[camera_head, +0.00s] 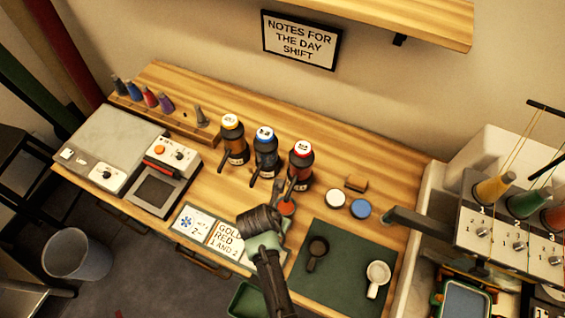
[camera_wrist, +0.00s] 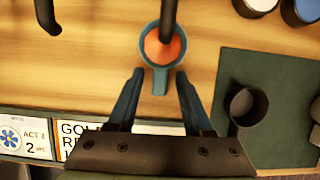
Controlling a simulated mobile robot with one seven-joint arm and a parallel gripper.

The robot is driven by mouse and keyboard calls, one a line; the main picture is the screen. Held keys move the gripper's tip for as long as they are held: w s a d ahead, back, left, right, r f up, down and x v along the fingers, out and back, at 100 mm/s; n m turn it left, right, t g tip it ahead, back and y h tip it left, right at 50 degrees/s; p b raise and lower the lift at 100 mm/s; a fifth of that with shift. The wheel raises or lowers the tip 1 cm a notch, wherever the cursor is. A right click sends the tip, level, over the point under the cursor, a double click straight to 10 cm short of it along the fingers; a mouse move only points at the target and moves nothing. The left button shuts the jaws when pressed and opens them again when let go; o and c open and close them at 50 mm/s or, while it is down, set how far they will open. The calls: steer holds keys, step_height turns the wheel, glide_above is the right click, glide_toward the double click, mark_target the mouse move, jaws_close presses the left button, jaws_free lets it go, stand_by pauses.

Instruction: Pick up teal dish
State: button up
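The teal dish (camera_wrist: 147,46) is a small round cup with a short handle and orange-red contents. In the wrist view it sits under a dark spout (camera_wrist: 168,18), its handle pointing towards me. My gripper (camera_wrist: 160,74) is open, one fingertip on each side of the handle, with gaps visible. Whether the fingers are at handle height is unclear. In the head view my gripper (camera_head: 277,222) reaches over the table's front edge and hides most of the dish; its orange-red contents (camera_head: 287,208) show below the right bottle.
Three pump bottles (camera_head: 265,155) stand behind. A green mat (camera_head: 335,268) at right holds a dark cup (camera_head: 316,249) and a white cup (camera_head: 377,275). Signs (camera_head: 195,222) lie left of my gripper.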

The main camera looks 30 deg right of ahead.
jaws_close()
steer(key=shift+r, duration=0.2)
